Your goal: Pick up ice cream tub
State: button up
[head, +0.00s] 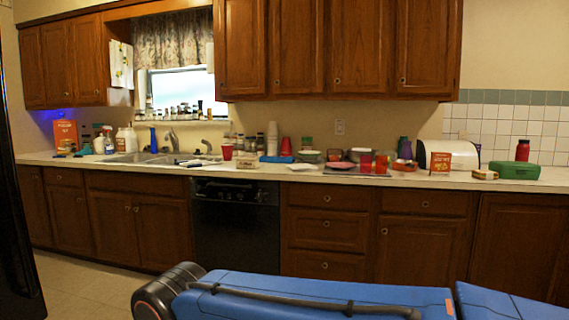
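I cannot tell for sure which item is the ice cream tub at this size. A small pale tub-like container (247,163) stands near the counter's front edge, just right of a red cup (227,152). A green box-like container (515,170) lies at the counter's far right. Blue links of my arm cross the bottom of the picture, well in front of the cabinets. My gripper is not visible, so I cannot see its fingers.
The long counter (300,175) holds a sink (160,158) at left. Bottles, cups, bowls, an orange-red box (440,162) and a red bottle (522,150) crowd it. A black dishwasher (235,220) is below. Upper cabinets hang above. Floor (85,290) shows clear at lower left.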

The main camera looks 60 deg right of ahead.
aim_at(249, 162)
jog(key=z, duration=1.65)
jog(key=i+l+u, duration=0.15)
jog(key=i, duration=0.35)
